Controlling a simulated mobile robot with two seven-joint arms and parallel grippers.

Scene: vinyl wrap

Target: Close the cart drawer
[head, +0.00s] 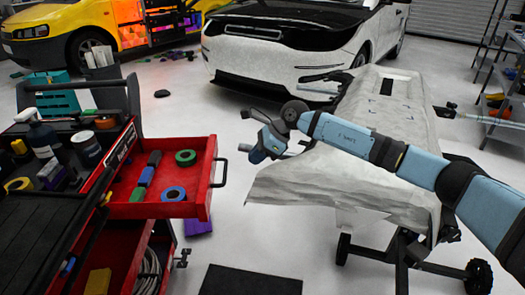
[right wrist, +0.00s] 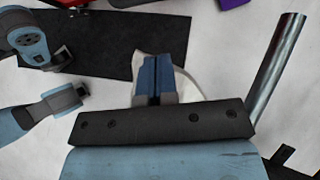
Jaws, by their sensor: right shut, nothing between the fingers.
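The red tool cart (head: 125,140) stands at the left of the head view. Its upper red drawer (head: 205,195) is pulled out to the right and holds green and blue tape rolls and small blocks. My left gripper is not seen in the head view.
A lower cart compartment (head: 115,265) holds a yellow item and coiled cable. A covered wheeled table (head: 345,165) stands behind my right arm. A black mat (head: 250,280) lies on the floor. A white car (head: 290,55) and a yellow car (head: 75,28) stand behind.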

